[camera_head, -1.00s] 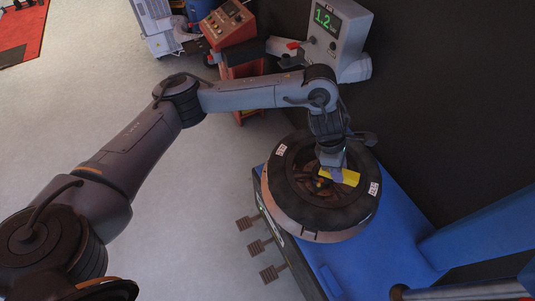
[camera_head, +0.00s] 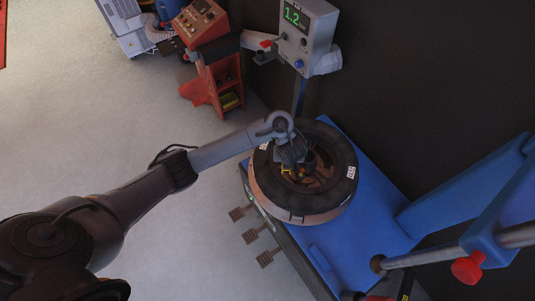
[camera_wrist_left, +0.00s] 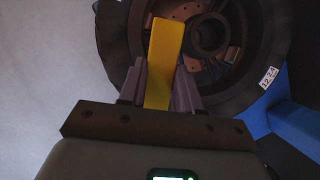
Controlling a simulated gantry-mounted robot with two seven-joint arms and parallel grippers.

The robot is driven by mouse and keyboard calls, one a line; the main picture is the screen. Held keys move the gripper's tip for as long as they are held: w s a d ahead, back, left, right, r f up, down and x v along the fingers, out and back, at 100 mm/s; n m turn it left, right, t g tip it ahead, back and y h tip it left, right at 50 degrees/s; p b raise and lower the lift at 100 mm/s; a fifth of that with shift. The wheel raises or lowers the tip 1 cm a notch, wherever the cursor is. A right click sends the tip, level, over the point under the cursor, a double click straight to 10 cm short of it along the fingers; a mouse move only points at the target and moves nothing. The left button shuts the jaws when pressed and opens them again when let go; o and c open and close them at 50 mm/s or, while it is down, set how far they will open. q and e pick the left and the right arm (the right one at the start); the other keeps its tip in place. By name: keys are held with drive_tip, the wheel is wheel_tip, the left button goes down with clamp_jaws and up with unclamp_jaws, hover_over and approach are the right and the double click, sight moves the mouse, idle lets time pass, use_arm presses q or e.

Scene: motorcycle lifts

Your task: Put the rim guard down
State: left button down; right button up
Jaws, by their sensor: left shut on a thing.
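The rim guard is a yellow strip; in the left wrist view the rim guard (camera_wrist_left: 164,60) stands between the fingers of my left gripper (camera_wrist_left: 160,85), which is shut on it. In the head view my left gripper (camera_head: 290,160) is over the left side of the wheel, and only a bit of yellow (camera_head: 286,170) shows below it. The wheel (camera_head: 335,190), a black tire with white labels around a brown rim, lies flat on the blue tire machine (camera_head: 378,240). I cannot tell whether the guard touches the rim. My right gripper is not in view.
A blue column with a bar and red knob (camera_head: 467,270) stands at the right. A grey gauge box (camera_head: 305,38) reading 1.2 and a red cabinet (camera_head: 212,75) stand behind. Pedals (camera_head: 253,236) stick out at the machine's left.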

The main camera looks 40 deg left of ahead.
use_arm(q)
drive_tip(key=a+f+b, duration=0.1)
drive_tip(key=a+f, duration=0.1)
drive_tip(key=a, duration=0.1)
drive_tip(key=a+f+b, duration=0.2)
drive_tip(key=a, duration=0.1)
drive_tip(key=w+a+f+b, duration=0.1)
drive_tip(key=a+f, duration=0.1)
drive_tip(key=a, duration=0.2)
drive_tip(key=shift+w+f+b, duration=0.1)
drive_tip(key=shift+f+b, duration=0.9)
drive_tip(key=shift+f, duration=1.05)
drive_tip(key=shift+f, duration=0.15)
drive_tip(key=c, duration=0.8)
unclamp_jaws()
